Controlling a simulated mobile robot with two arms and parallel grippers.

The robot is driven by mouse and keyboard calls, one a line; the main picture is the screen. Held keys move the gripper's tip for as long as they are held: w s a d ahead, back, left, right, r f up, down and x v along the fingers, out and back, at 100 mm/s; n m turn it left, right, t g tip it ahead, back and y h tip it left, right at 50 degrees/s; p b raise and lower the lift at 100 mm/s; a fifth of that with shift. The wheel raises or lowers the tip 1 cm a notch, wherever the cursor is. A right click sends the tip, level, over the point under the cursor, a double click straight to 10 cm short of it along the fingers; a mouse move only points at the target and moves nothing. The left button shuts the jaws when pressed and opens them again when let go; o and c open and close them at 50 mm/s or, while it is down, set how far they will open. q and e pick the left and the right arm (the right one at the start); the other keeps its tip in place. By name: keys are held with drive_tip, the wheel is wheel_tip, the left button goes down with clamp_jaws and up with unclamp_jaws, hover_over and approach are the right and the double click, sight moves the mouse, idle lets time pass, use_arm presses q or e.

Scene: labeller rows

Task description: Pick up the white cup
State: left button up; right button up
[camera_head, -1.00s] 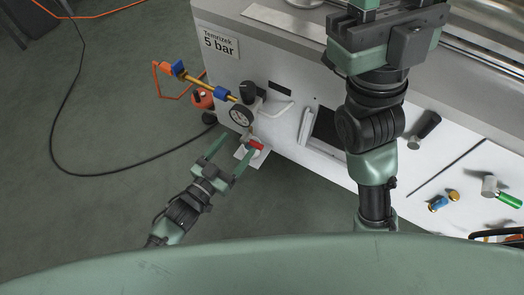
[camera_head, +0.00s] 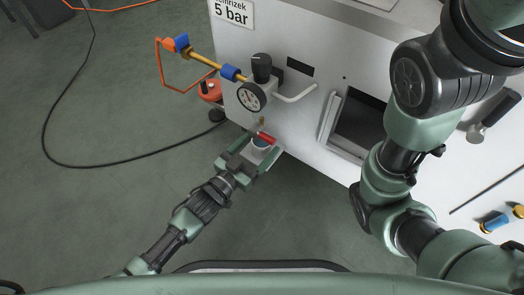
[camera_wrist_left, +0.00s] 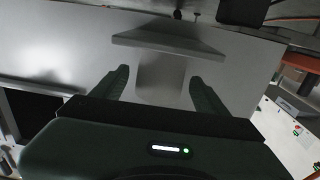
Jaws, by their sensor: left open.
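The small white cup (camera_head: 260,143) is at the lower left corner of the white machine front, just under a red-handled tap (camera_head: 266,137). My left gripper (camera_head: 259,152) is open, with a finger on either side of the cup. In the left wrist view a pale block-like shape, likely the cup (camera_wrist_left: 161,78), lies between the open fingers, with gaps on both sides. It is dim there and partly hidden by my gripper body. A flat pale ledge (camera_wrist_left: 165,38) adjoins it.
Just above the cup are a pressure gauge (camera_head: 251,97), a black knob (camera_head: 262,67) and a yellow pipe (camera_head: 204,61) with a blue valve handle. An orange bent bar (camera_head: 163,67) sticks out left. A black cable (camera_head: 100,165) lies on the open green floor.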

use_arm(q)
drive_tip(key=shift+x, duration=0.85)
drive_tip(key=c, duration=1.3)
drive_tip(key=shift+r, duration=0.15)
drive_tip(key=shift+c, duration=0.2)
